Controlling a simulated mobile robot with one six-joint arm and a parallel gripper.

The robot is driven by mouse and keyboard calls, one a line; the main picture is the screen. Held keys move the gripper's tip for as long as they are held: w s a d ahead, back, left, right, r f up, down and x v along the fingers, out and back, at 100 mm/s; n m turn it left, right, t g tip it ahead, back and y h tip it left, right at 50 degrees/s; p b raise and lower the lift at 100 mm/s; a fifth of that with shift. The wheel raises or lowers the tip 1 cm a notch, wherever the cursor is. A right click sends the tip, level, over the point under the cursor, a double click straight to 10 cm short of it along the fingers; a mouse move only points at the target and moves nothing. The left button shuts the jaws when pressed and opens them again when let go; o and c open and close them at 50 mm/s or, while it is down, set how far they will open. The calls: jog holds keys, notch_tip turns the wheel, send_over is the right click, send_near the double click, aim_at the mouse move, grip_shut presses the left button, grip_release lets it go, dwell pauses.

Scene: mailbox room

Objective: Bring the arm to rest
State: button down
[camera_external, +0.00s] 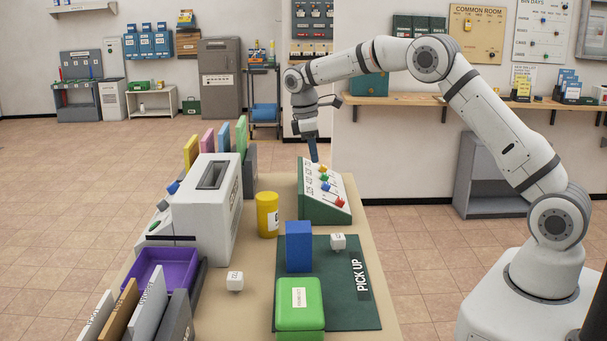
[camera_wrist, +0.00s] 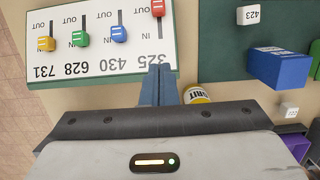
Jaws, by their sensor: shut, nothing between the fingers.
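My gripper (camera_external: 314,158) is at the end of my raised arm, pointing down by the far end of the table, close to the sloped slider panel (camera_external: 314,205). In the wrist view my gripper's fingers (camera_wrist: 158,85) are together and empty, in front of the slider panel (camera_wrist: 100,65). Part of the panel's lower right edge is hidden behind the fingers. Whether they touch it I cannot tell. In the wrist view the yellow, green and blue sliders sit near IN, and the red slider (camera_wrist: 158,8) is farther toward OUT.
A grey-white machine (camera_external: 205,210), a yellow jar (camera_external: 267,215), a blue box (camera_external: 299,245) and a green box (camera_external: 299,320) stand on the table. White cubes and a purple tray (camera_external: 165,255) are nearby. A wall shelf (camera_external: 400,101) lies behind my arm. The floor at left is clear.

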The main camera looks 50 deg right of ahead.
jog(key=s+d+r+m+t, duration=0.1)
jog(key=s+r+m, duration=0.1)
jog(key=s+r, duration=0.6)
jog(key=s+d+r+m+t, duration=0.15)
jog(key=s+r, duration=0.25)
jog(key=s, duration=0.7)
jog(key=s+f+m+t, duration=0.1)
jog(key=s+m, duration=0.1)
jog(key=s, duration=0.8)
jog(key=s+f+m+t+y, duration=0.1)
jog(key=s+f+m, duration=0.1)
jog(key=s, duration=0.9)
jog(key=shift+f+m, duration=0.2)
jog(key=shift+m, duration=0.55)
